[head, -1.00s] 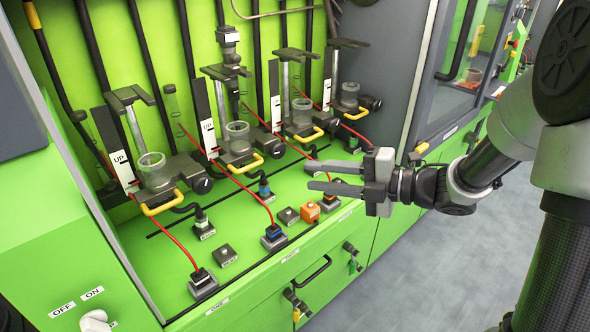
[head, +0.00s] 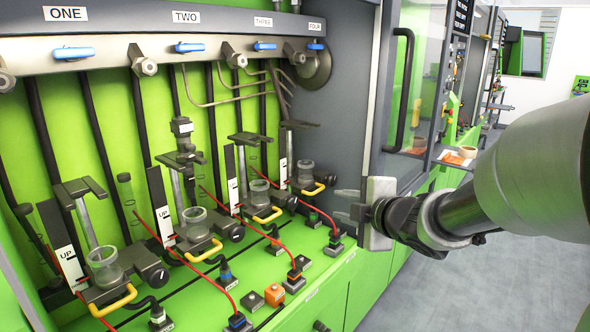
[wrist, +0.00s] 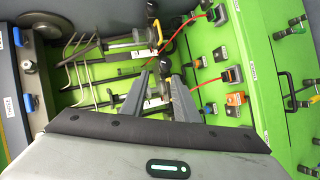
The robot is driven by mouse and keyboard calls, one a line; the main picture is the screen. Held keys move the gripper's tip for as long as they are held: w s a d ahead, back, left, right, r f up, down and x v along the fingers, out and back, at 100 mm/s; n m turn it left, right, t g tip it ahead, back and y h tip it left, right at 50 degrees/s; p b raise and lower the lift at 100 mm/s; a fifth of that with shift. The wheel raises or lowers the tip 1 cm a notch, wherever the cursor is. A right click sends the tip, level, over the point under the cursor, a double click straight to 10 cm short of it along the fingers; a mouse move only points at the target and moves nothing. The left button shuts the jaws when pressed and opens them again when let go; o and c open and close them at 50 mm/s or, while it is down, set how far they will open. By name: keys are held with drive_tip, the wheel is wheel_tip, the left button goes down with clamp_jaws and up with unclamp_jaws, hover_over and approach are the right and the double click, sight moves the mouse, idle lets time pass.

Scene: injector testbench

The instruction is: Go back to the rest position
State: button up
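My gripper (head: 341,205) is at the right end of the green testbench (head: 330,273), in front of the fourth station. Its two flat grey fingers are apart with nothing between them. In the wrist view the fingers (wrist: 160,76) point toward the bench's back area, spread and empty. My gripper appears to be clear of the bench, touching nothing that I can see.
The bench holds clear cups (head: 104,264) in clamps with yellow handles (head: 114,300), red cables and an orange block (head: 274,294). Blue-handled valves (head: 189,47) line the rail above. A glass-doored cabinet (head: 415,80) stands behind my arm. Grey floor (head: 440,280) is open at right.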

drive_tip(key=s+d+r+m+g+h, duration=0.2)
drive_tip(key=s+d+m+h, duration=0.5)
drive_tip(key=s+d+m, duration=0.35)
drive_tip(key=s+a+f+m+g+y+p, duration=0.1)
drive_tip(key=s+a+f+m+g, duration=0.25)
drive_tip(key=s, duration=0.55)
drive_tip(key=s+a+m+g+y+p, duration=0.1)
drive_tip(key=s+a+m+g, duration=0.1)
drive_tip(key=s+a+m, duration=0.5)
drive_tip(key=d+r+p, duration=0.1)
drive_tip(key=r+p, duration=0.7)
drive_tip(key=s+d+r+n+p, duration=0.1)
drive_tip(key=d+r+p, duration=0.1)
drive_tip(key=r+p, duration=0.6)
drive_tip(key=shift+s+d+r+p, duration=0.15)
drive_tip(key=shift+d+r+p, duration=0.15)
drive_tip(key=shift+r, duration=0.45)
drive_tip(key=shift+a, duration=0.1)
